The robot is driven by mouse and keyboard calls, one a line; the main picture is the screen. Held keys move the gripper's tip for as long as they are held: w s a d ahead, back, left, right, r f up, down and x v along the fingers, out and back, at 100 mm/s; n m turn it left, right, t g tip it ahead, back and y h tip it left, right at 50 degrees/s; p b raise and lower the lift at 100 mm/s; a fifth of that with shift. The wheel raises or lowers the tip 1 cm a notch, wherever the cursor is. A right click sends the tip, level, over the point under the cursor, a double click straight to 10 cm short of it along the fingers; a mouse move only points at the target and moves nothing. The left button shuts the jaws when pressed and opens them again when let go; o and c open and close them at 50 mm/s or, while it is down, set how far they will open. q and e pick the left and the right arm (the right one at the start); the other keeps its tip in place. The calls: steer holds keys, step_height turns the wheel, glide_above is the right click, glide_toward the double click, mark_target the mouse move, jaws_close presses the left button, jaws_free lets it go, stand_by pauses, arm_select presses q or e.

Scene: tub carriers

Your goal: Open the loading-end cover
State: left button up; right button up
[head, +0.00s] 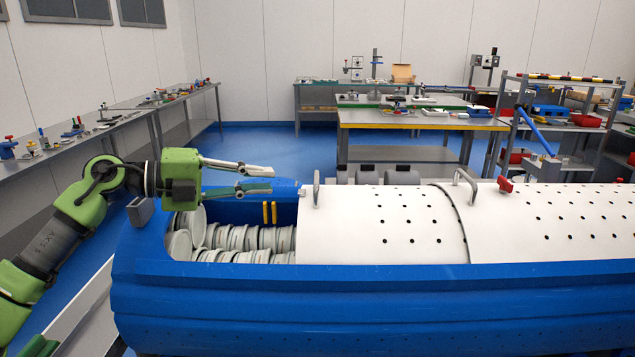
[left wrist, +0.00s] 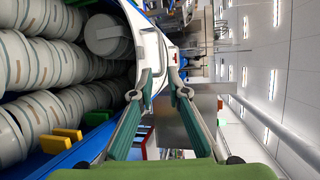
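A white, curved, perforated cover (head: 385,225) lies over the blue trough (head: 350,292). Its left edge stands in from the trough's left end, so that end is uncovered and several pale round tubs (head: 235,240) show inside. A grey upright handle (head: 316,188) stands near the cover's left edge. My left gripper (head: 271,180) is open and empty above the uncovered end, left of the handle and apart from it. In the left wrist view the white cover's edge (left wrist: 151,48) shows just beyond the fingertips, with tubs (left wrist: 45,65) to the left. My right gripper is not in view.
A second white perforated cover section (head: 560,220) adjoins on the right, with a red knob (head: 505,184) and another handle (head: 465,184) near the seam. Two yellow bars (head: 269,212) stand inside the trough. Workbenches (head: 415,122) and a shelf rack (head: 565,110) stand behind.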

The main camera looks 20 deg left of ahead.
mark_target(317, 178)
arm_select(q)
steer(key=p+x, duration=0.1)
steer(key=x, duration=0.4)
steer(key=p+x, duration=0.2)
steer(key=x, duration=0.4)
steer(key=shift+w+d+r, duration=0.1)
steer(key=shift+d+r, duration=0.05)
steer(key=shift+r, duration=0.05)
steer(key=shift+w+d+f, duration=0.25)
steer(key=shift+w+d, duration=0.05)
steer(key=shift+d, duration=0.05)
jaws_close()
